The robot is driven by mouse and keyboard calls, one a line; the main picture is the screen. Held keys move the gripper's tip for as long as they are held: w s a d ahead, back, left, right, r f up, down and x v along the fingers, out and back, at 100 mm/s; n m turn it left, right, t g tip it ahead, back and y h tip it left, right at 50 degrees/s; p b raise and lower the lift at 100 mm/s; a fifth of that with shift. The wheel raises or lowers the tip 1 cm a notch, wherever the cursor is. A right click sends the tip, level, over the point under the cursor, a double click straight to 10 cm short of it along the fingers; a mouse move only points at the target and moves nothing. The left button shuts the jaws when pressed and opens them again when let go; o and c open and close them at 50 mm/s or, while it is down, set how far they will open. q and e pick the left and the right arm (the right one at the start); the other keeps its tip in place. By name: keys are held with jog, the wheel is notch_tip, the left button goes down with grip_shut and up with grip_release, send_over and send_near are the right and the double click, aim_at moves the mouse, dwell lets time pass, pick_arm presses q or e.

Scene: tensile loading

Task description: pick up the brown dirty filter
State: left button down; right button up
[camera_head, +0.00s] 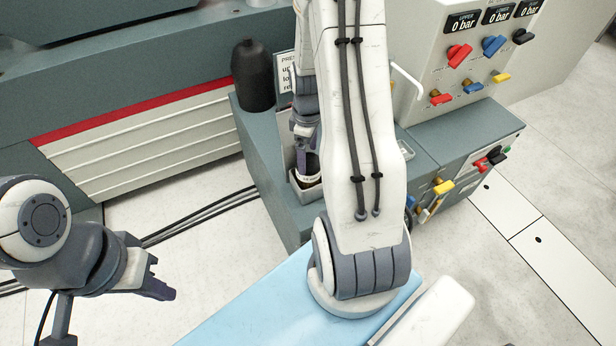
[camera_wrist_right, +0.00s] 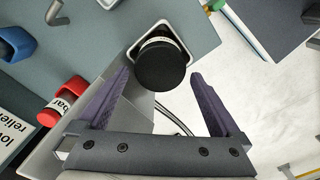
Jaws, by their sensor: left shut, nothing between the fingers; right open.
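A dark, near-black cylinder with a white label band (camera_wrist_right: 163,66) stands in a white-rimmed square holder (camera_wrist_right: 133,50) in the right wrist view. I cannot tell whether it is the brown filter; no plainly brown filter shows. In the head view its white band (camera_head: 309,179) is visible in the holder, partly hidden by my right arm. My right gripper (camera_wrist_right: 158,76) is open, its purple fingertips on either side of the cylinder's near end, apparently not gripping it. My left gripper (camera_head: 165,290) is shut and empty at lower left, far from the holder.
A black bottle (camera_head: 253,75) and a printed sign stand on the grey machine ledge (camera_head: 290,215). A panel with coloured valve handles (camera_head: 459,55) is at upper right. A red valve (camera_wrist_right: 62,100) is near my right gripper. A light-blue surface (camera_head: 255,308) lies in front.

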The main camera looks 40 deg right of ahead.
aim_at(308, 162)
notch_tip(308, 162, down, 4)
jog(key=shift+r, duration=0.2)
jog(key=c, duration=1.5)
grip_shut()
jog(key=shift+r, duration=0.15)
